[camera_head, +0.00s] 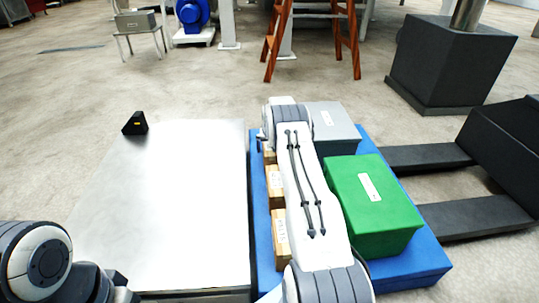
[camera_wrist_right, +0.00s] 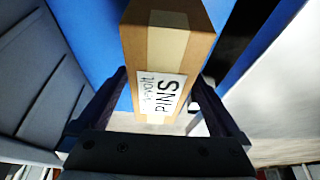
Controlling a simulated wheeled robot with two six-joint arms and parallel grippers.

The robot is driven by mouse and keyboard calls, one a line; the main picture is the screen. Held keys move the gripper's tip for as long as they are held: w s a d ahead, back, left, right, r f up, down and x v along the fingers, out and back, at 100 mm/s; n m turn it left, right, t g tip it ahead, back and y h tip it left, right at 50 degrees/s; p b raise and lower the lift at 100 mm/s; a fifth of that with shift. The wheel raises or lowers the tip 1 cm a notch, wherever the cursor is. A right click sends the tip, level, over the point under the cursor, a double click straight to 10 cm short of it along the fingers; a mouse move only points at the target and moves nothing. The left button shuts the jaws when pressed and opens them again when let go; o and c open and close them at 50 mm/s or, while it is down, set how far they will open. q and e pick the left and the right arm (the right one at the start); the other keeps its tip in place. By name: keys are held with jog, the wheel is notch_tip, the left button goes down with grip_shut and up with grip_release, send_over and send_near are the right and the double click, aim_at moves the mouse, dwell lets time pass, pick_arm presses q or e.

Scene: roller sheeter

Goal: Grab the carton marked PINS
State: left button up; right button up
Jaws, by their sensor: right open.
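The carton marked PINS (camera_wrist_right: 165,48) is a brown cardboard box with pale tape and a white label, seen close in the right wrist view. My right gripper (camera_wrist_right: 162,80) is open, with one dark finger on each side of the carton's near end. Whether the fingers touch it I cannot tell. In the head view my right arm reaches over a row of brown cartons (camera_head: 276,187) and hides part of them. Their labels are too small to read there. Only part of my left arm shows at the lower left.
The cartons stand on a blue platform (camera_head: 408,279), beside a green box (camera_head: 378,215) and a grey box (camera_head: 335,122). A bare metal table (camera_head: 175,200) lies to the left, with a small black block (camera_head: 135,123) at its far corner. Black forks lie on the right.

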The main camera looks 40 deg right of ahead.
grip_shut()
jog(key=shift+r, duration=0.1)
